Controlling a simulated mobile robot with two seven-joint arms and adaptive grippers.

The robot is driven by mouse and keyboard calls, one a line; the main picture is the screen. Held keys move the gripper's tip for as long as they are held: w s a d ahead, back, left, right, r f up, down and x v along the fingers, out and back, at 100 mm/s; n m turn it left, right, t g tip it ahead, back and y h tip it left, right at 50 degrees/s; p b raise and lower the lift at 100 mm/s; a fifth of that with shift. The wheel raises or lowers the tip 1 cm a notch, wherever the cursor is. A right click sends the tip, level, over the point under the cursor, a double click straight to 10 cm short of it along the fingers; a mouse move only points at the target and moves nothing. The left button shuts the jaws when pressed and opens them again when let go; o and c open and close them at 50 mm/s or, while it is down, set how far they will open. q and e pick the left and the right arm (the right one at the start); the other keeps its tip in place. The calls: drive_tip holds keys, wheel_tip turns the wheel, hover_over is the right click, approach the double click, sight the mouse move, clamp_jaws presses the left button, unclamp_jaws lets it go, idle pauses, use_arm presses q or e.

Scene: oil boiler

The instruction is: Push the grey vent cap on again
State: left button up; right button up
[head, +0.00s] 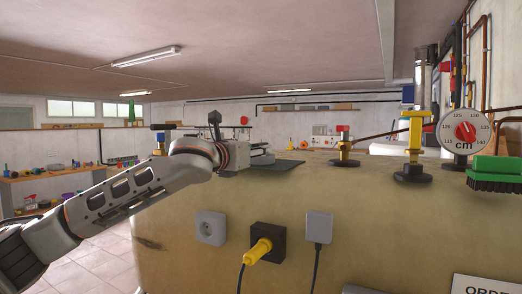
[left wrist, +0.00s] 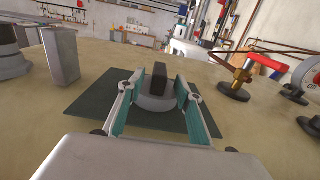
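A grey round piece with a dark upright block on it (left wrist: 155,103) stands on a dark mat (left wrist: 95,110) in the left wrist view. It looks like the vent cap, though I cannot be sure. My left gripper (left wrist: 160,85) is open, with one finger on each side of this piece. I cannot tell whether either finger touches it. In the head view my left gripper (head: 264,156) is low over the dark mat (head: 278,168) on the tan boiler top, and the piece cannot be made out there. My right gripper is not in view.
A red-handled brass valve (left wrist: 240,75) stands right of the mat. A grey box (left wrist: 62,55) stands to the left. In the head view, a yellow valve (head: 413,140), a dial gauge (head: 463,131) and a green brush (head: 494,173) are at the right. Sockets and a yellow plug (head: 258,251) are on the front.

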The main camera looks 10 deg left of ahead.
use_arm(q)
drive_tip(key=x, duration=0.3)
drive_tip(key=shift+w+p, duration=0.3)
drive_tip(key=shift+p, duration=0.05)
clamp_jaws()
drive_tip(key=shift+r, duration=0.1)
wheel_tip(320, 180, up, 10)
drive_tip(key=shift+f, duration=0.1)
idle(0.4)
